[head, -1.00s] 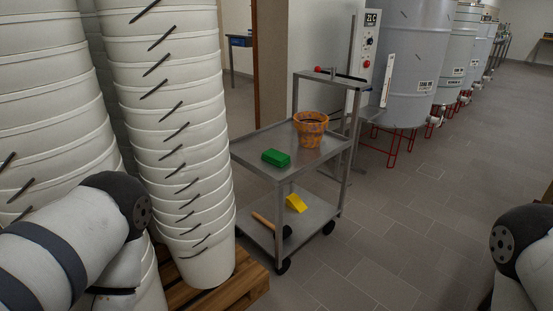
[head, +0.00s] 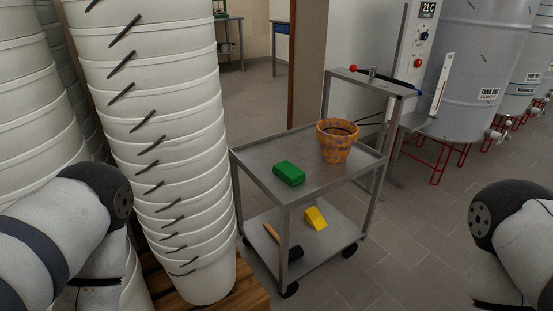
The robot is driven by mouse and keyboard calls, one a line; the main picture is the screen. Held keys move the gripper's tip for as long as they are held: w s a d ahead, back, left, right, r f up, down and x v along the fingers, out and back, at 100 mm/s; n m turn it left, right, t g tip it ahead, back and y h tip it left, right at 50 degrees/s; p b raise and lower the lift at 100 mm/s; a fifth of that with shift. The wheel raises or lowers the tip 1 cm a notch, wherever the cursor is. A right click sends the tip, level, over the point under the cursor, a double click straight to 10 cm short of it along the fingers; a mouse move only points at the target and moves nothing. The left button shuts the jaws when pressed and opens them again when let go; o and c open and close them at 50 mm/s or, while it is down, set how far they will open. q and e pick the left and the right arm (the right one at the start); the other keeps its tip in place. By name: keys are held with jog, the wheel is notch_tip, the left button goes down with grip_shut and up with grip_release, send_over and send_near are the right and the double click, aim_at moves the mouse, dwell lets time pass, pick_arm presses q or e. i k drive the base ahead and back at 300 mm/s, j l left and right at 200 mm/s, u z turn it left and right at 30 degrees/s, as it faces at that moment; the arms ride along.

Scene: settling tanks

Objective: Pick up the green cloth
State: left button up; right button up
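A small green block-shaped item (head: 289,174), which looks like the folded green cloth, lies on the top shelf of a grey metal trolley (head: 318,182). It sits left of an orange and purple patterned pot (head: 337,141) and apart from it. Parts of my two arms show at the left and right edges of the head view. Both of my grippers are out of view, and nothing of mine touches the trolley.
The trolley's lower shelf holds a yellow wedge (head: 315,218) and a mallet (head: 290,250) with a wooden handle. Tall stacks of white buckets (head: 160,130) stand close on the left, on a wooden pallet (head: 245,297). Grey tanks (head: 468,60) stand at the back right. The tiled floor (head: 410,240) right of the trolley is clear.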

aim_at(291, 174)
jog(key=i+l+u, duration=0.3)
jog(key=l, duration=0.25)
jog(key=i+l+u, duration=0.35)
jog(key=l, duration=0.35)
jog(key=i+l+u, duration=0.3)
jog(key=l, duration=0.45)
jog(key=i+l+u, duration=0.15)
jog(key=l, duration=0.2)
jog(key=i+l+u, duration=0.2)
jog(key=l, duration=0.2)
jog(key=i+l, duration=0.1)
jog(key=i, duration=0.3)
